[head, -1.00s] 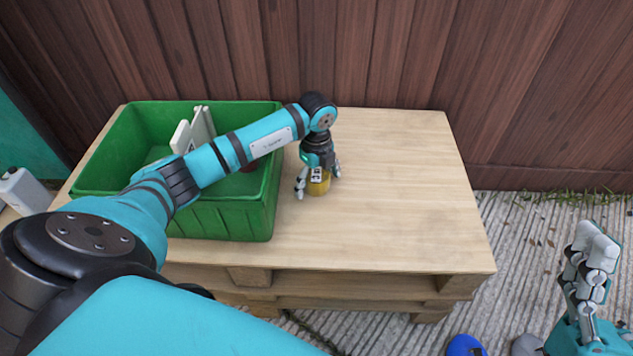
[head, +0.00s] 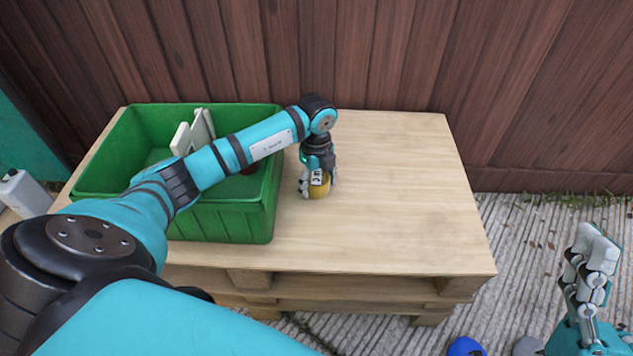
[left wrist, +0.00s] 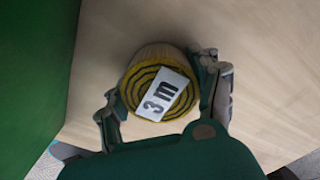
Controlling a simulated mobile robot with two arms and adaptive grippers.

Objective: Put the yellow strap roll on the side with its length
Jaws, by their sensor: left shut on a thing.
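The yellow strap roll (head: 319,191) stands on the wooden pallet table (head: 400,190), just right of the green crate. In the left wrist view the roll (left wrist: 137,78) shows its spiral end up, with a white label (left wrist: 162,95) reading "3 m". My left gripper (head: 317,185) points down over the roll and is shut on it, one finger on each side. In the left wrist view the fingers of my left gripper (left wrist: 166,98) touch or nearly touch the roll's sides. My right gripper (head: 590,258) is at the far right, off the table; its fingers look close together.
The green crate (head: 225,222) covers the table's left part and holds white pieces (head: 192,133) and a dark red thing partly hidden by my arm. The table's right half is bare. A wooden fence (head: 400,55) stands behind. A blue object (head: 466,346) lies on the ground at the front.

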